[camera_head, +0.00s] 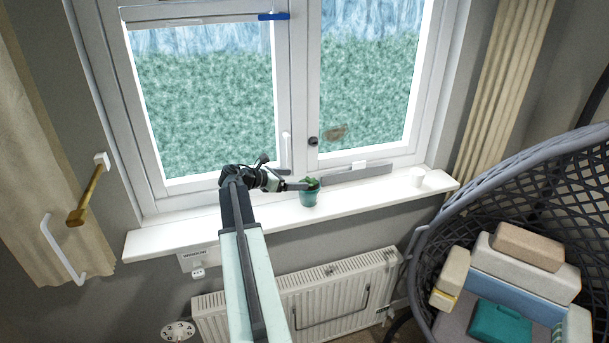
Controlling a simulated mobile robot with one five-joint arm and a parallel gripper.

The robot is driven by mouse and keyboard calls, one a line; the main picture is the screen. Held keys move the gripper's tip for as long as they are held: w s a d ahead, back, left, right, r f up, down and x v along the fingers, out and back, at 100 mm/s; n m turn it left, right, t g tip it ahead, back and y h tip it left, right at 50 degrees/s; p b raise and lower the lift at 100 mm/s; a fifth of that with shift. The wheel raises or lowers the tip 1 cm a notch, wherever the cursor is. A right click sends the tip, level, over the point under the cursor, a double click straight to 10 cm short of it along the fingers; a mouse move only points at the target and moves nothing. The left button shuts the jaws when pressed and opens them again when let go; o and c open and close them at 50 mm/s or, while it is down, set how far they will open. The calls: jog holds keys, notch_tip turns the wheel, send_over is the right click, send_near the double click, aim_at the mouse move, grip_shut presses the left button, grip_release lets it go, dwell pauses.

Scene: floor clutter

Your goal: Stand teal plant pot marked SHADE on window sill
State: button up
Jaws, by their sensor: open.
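The teal plant pot (308,198) stands upright on the white window sill (165,238), near its front edge, with a small green plant showing at its top. I cannot read any marking on the pot at this size. My arm reaches up from the bottom of the view, and my gripper (304,186) points right, with its fingertips at the pot's rim. My gripper is open. I cannot tell whether the fingers touch the pot or how they sit around the rim and leaves.
A grey bar (356,173) lies along the window's base. A radiator (330,295) is below. A grey hanging chair (440,235) with cushions is at right. The sill's left part is clear.

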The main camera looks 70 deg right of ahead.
jog(key=shift+w+a+r, duration=0.25)
jog(key=shift+w+a, duration=0.1)
jog(key=shift+a, duration=0.15)
jog(key=w+a+f+m+t, duration=0.1)
jog(key=w+a+f, duration=0.1)
jog(key=w+a, duration=0.2)
jog(key=w+a+f+m+t+y, duration=0.1)
jog(key=w+a+f, duration=0.1)
jog(key=w+a, duration=0.3)
jog(key=w+a+f+m+t+y, duration=0.1)
jog(key=w+a+f+t, duration=0.1)
jog(key=w+a, duration=0.3)
jog(key=shift+w+a+f, duration=0.1)
jog(key=shift+a+f, duration=0.05)
jog(key=shift+a, duration=0.55)
jog(key=shift+w+a+f, duration=0.1)
jog(key=shift+a, duration=0.6)
jog(key=w+a+f+m+t+y, duration=0.15)
jog(key=w+a, duration=0.25)
jog(key=a, duration=0.8)
jog(key=w+a+f+m+t+y, duration=0.1)
jog(key=w+a+f+m+y, duration=0.15)
jog(key=a, duration=0.95)
jog(key=w+a+f+m+t+y, duration=0.1)
jog(key=w+a+f+m+y, duration=0.2)
jog(key=a, duration=0.8)
jog(key=s+a+f+m+y, duration=0.1)
jog(key=a+y, duration=0.1)
jog(key=a, duration=1.7)
